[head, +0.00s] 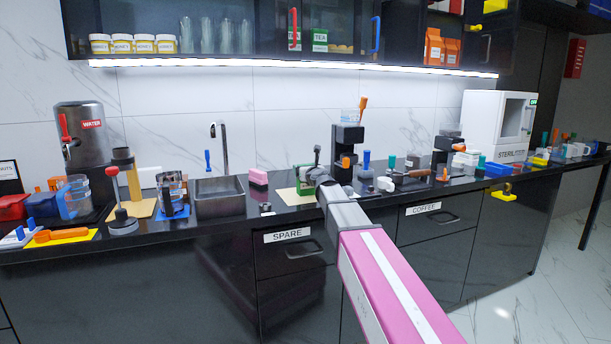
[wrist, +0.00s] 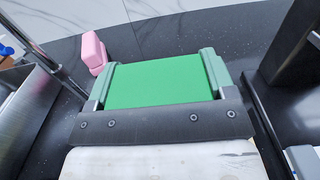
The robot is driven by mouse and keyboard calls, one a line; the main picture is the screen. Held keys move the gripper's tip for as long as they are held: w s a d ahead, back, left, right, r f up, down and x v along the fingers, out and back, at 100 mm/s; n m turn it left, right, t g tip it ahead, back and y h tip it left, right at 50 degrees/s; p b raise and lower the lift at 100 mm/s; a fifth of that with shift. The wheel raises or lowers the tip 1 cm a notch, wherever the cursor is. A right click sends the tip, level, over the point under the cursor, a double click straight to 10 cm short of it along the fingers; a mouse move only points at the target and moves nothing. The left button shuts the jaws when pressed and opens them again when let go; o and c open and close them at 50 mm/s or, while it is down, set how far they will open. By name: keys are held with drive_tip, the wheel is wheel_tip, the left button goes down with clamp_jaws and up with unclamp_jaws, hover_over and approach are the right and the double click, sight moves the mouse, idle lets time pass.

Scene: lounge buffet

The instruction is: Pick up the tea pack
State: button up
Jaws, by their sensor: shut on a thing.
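The tea pack is a green box (wrist: 158,84) that fills the space between my two fingers in the wrist view. My gripper (wrist: 160,80) is shut on it, with one pale green-grey finger against each side. In the head view the green pack (head: 302,183) shows only in part, beside and behind my gripper (head: 312,176), above or on a beige mat (head: 288,197). I cannot tell whether it touches the mat. No label shows on its visible face.
A pink block (head: 258,177) lies left of the pack, near the sink (head: 219,197). A black machine (head: 347,150) stands close behind to the right. Another green TEA box (head: 320,40) is in the wall cabinet. The counter is crowded on both sides.

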drive_tip(key=shift+r, duration=0.45)
drive_tip(key=r, duration=0.3)
drive_tip(key=shift+s+a+r, duration=0.3)
drive_tip(key=shift+s+r, duration=0.05)
drive_tip(key=s+a+r, duration=0.6)
drive_tip(key=s+a, duration=0.1)
drive_tip(key=a, duration=0.1)
drive_tip(key=shift+r, duration=0.15)
